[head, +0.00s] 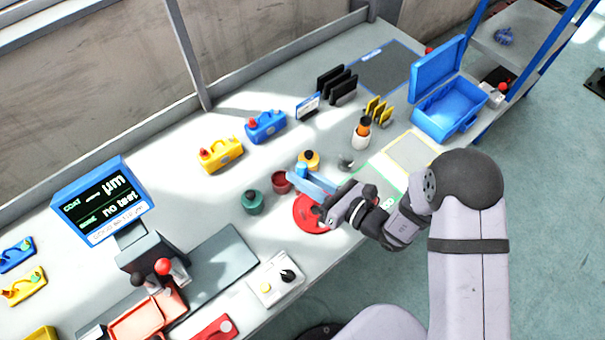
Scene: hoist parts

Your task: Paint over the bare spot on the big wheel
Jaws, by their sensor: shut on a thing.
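A round red piece (305,217), which seems to be the big wheel, lies on the bench, partly covered by my gripper. I cannot make out a bare spot on it. My gripper (328,203) is above the wheel's right side, shut on a light-blue thing (312,184), perhaps a brush; its tip is hard to make out. I cannot tell whether it touches the wheel. Paint pots stand around the wheel's far side: green (253,203), dark red (282,181), yellow-orange (309,159) and grey (346,160).
A white cup (361,137) with an orange and black top stands behind my arm. An open blue case (447,108) is at the back right. Blue (265,126) and yellow (220,154) hoist parts stand at the rear.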

